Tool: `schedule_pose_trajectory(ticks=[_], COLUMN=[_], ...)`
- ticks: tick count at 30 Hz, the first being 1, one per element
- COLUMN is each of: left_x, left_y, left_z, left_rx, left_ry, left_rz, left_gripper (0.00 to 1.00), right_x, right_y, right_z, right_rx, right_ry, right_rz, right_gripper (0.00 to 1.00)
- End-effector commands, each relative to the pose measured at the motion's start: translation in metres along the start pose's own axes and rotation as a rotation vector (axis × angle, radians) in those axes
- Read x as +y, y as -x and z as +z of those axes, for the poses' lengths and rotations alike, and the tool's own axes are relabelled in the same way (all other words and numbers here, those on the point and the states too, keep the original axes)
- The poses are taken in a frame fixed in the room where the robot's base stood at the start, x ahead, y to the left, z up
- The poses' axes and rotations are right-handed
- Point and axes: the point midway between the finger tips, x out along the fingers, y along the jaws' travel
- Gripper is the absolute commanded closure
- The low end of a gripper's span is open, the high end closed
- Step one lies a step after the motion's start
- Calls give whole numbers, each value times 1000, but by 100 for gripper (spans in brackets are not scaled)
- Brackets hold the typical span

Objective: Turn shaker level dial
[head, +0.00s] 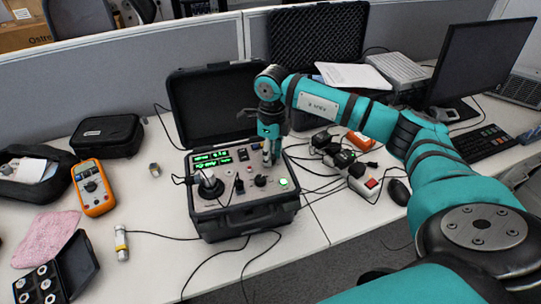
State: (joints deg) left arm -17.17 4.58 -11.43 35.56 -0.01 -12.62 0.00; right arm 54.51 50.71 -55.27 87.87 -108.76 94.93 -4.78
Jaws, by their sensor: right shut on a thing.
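The shaker is a black open case (240,219) with a grey control panel, green-lit displays (210,160) and several knobs. A black knob (260,181) sits at the front right of the panel, beside a glowing green button (283,183). My right gripper (268,160) points down at the panel's back right. It is shut on what appears to be a small dial there, mostly hidden by the fingers. I cannot read the dial's label or setting. My left gripper is not in view.
An orange multimeter (94,187), a black pouch (106,135) and a pink cloth (47,238) lie to the left. Cables run across the desk around the case. A power strip (364,183), mouse (398,191) and monitor (478,62) are to the right.

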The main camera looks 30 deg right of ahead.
Motion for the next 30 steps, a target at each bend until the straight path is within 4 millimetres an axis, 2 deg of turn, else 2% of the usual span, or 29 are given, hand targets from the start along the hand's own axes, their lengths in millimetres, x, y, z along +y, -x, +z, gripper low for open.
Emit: schedule_pose_trajectory(ticks=[12,30], left_x=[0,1], left_y=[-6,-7], left_z=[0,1], left_rx=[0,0], left_ry=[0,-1], left_rz=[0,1], left_gripper=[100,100], right_x=[-2,-2], right_y=[2,3], right_z=[1,1], right_rx=[-20,-25], right_ry=[-262,-333], right_rz=[-3,-4], right_gripper=[100,100])
